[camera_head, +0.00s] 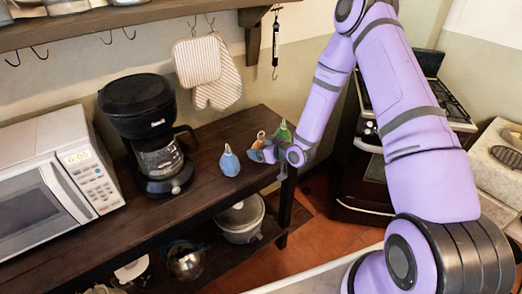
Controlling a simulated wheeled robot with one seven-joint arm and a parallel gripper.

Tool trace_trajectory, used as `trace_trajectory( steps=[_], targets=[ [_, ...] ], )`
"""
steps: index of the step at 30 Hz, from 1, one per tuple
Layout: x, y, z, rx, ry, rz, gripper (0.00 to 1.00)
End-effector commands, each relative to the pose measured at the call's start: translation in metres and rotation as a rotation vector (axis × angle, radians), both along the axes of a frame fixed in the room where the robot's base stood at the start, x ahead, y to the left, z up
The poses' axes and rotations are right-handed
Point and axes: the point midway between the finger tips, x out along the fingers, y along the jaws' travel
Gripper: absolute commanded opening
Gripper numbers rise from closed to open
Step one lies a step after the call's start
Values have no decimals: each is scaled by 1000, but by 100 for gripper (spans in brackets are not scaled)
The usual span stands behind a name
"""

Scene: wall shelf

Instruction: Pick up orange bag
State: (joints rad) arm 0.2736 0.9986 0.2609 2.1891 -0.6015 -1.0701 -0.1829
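A small orange-brown bag with a narrow top (258,140) stands near the right end of the dark wooden counter. My gripper (266,154) reaches in from the right, and its end overlaps the lower right part of the bag in the camera_head view. I cannot tell whether it touches the bag or whether its fingers are open or shut around it. A blue bag of similar shape (229,161) stands to the left, nearer the front. A green bag (283,132) stands just right of the orange one, partly hidden by my gripper and wrist.
The dark counter (217,137) also carries a black coffee maker (140,105) and a white microwave (62,178). A wall shelf (150,15) with hooks and hanging striped mitts (213,75) is above. A lower shelf holds a pot (240,218). A stove (430,95) stands at right.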

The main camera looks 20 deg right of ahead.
Motion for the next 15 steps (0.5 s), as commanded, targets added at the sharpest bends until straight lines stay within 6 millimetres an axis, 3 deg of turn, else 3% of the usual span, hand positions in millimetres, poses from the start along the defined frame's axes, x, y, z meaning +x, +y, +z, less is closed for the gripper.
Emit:
trace_trajectory(
  steps=[15],
  targets=[
    [1, 0, 9, 0, -2, 0, 47]
  ],
)
